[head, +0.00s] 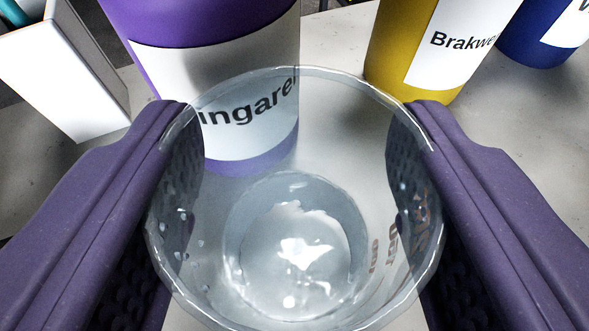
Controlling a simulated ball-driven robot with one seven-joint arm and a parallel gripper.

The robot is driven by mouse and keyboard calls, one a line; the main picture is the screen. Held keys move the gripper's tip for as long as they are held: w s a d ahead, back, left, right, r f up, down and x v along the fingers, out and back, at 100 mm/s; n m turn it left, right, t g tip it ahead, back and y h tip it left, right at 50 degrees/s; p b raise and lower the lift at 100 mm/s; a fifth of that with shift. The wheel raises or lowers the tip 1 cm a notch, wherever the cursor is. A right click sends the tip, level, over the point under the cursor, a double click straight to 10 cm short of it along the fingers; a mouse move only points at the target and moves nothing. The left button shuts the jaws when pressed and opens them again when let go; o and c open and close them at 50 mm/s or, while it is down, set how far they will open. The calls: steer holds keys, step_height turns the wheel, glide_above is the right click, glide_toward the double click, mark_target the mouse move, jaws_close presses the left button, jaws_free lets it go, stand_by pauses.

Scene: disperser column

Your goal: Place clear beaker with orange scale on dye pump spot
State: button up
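The clear beaker (300,190) fills the lower middle of the head view, seen from above into its open mouth. Orange scale marks show on its right wall. My gripper (300,160) has a purple finger on each side of the beaker, and both pads press against its walls. The beaker looks upright or only slightly tilted. Droplets cling to its inner left wall, and its bottom looks wet or holds a little clear liquid. I cannot tell whether it touches the surface below. No dye pump spot can be made out.
A purple container (215,35) with a white label stands just behind the beaker. A yellow container (395,45) and a blue container (535,40) stand at the back right. A white box (65,75) is at the upper left. Grey surface (335,45) shows between the containers.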

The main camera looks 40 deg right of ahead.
steer(key=o, duration=1.2)
steer(key=shift+f, duration=0.1)
